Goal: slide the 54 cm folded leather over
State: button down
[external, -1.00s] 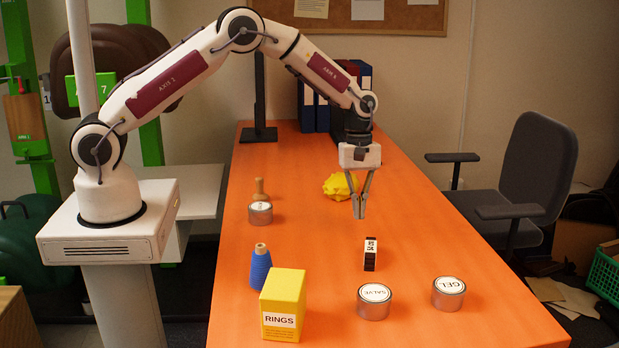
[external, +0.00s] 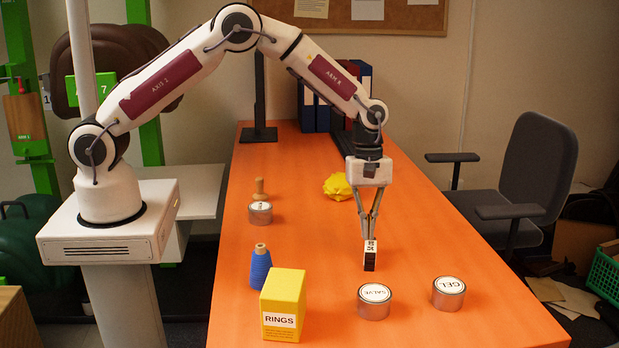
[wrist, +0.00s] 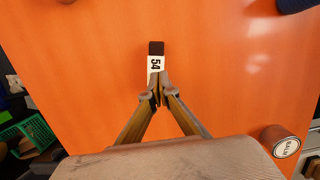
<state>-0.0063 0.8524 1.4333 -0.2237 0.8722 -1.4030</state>
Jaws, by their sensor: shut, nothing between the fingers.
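The folded leather (external: 370,260) is a small dark brown piece with a white band marked 54. My gripper (external: 370,236) is shut and empty, pointing down. In the wrist view my fingertips (wrist: 160,76) meet at the white end of the leather and cover a little of that end. I cannot tell whether they touch it.
The salve tin (external: 374,303) and gel tin (external: 448,294) stand nearer the front edge. The yellow rings box (external: 283,305) and blue spool (external: 260,269) stand to the left. A crumpled yellow thing (external: 338,188) lies behind. The table (external: 440,245) is clear right of the leather.

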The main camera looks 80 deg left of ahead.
jog(key=shift+d+f, duration=0.1)
jog(key=shift+d, duration=0.8)
jog(key=shift+f, duration=0.75)
jog(key=shift+a, duration=0.15)
jog(key=a, duration=1.7)
jog(key=shift+a+f, duration=0.15)
jog(key=shift+a, duration=0.05)
jog(key=shift+d+r, duration=0.1)
jog(key=shift+r, duration=0.65)
